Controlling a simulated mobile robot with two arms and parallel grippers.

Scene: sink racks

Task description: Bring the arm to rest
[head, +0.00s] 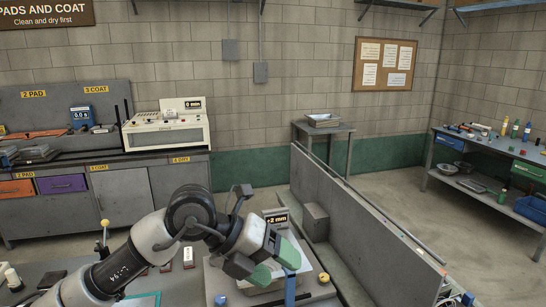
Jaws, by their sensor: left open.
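My left arm comes in from the lower left and reaches over the near bench. Its gripper (273,264) is open, with two green-tipped fingers spread apart. A blue upright piece (290,284) shows beside the fingertips; I cannot tell whether they touch it. The gripper is in front of a device with a display reading "+2 mm" (276,217) and hides part of it. My right gripper is not in view.
A long grey partition (352,228) stands just right of the gripper. A yellow knob (324,278) and a blue knob (221,299) are close by. Cabinets (125,194) line the back left; a workbench (489,158) stands at right. Open floor lies beyond the partition.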

